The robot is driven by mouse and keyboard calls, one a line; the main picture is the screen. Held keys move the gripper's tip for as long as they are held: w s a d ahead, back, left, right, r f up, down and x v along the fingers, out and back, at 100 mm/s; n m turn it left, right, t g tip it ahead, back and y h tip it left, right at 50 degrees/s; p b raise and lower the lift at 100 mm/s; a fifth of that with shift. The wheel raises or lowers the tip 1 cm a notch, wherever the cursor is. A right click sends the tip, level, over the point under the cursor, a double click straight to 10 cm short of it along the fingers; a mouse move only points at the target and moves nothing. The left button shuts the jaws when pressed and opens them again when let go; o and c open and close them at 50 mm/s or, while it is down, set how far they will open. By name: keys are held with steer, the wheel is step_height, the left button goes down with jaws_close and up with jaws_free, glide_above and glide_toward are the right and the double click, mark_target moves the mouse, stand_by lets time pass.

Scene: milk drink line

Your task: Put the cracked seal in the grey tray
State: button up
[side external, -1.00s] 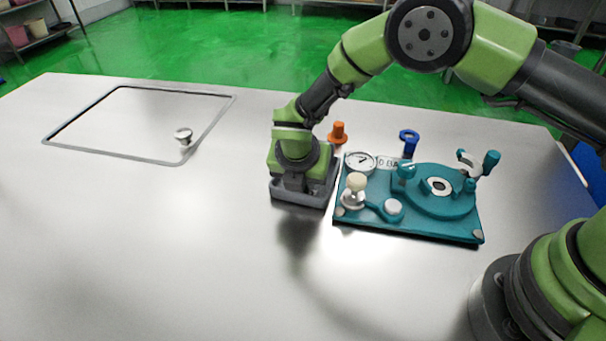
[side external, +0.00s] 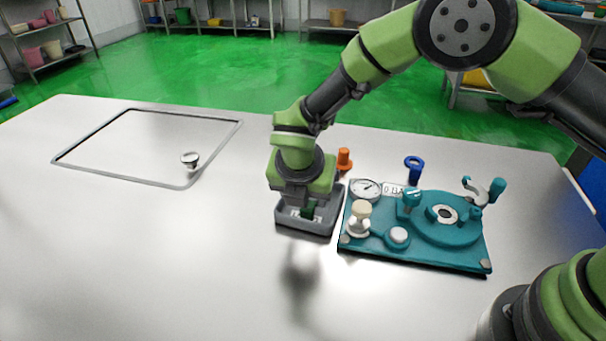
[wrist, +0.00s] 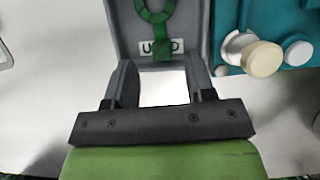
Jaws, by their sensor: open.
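A green seal (wrist: 162,46), a ring with a tail and a block at its end, lies in the grey tray (wrist: 115,28), partly over its label. No crack can be made out. In the side external view only a dark green bit of the seal (side external: 308,211) shows inside the grey tray (side external: 305,230). My gripper (wrist: 160,75) is open and empty, with its two fingers apart near the seal's block end. In the side view my gripper (side external: 300,202) is directly over the tray, pointing down, and hides its back part.
A teal fixture (side external: 410,253) with a gauge (side external: 365,189), cream knob (side external: 360,210) and white button (side external: 399,235) stands close right of the tray. An orange part (side external: 344,160) and a blue ring-topped part (side external: 414,166) stand behind. The left table is mostly clear, except a small knob (side external: 190,158).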

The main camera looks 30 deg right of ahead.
steer(key=v, duration=0.7)
steer(key=shift+r, duration=0.2)
steer(key=s+d+r+m+y, duration=0.25)
steer(key=d+r+m, duration=0.35)
steer(key=r+m, duration=0.35)
steer(key=s+d+r+m+t+y, duration=0.1)
steer(key=s+d+r+m, duration=0.3)
steer(key=s+m, duration=0.5)
steer(key=s+d+r+m+t+y, duration=0.1)
steer(key=s+d+r+m+t, duration=0.2)
steer(key=s+m, duration=0.7)
steer(key=d+r+m, duration=0.1)
steer(key=m, duration=0.1)
steer(key=shift+r+m+y, duration=0.35)
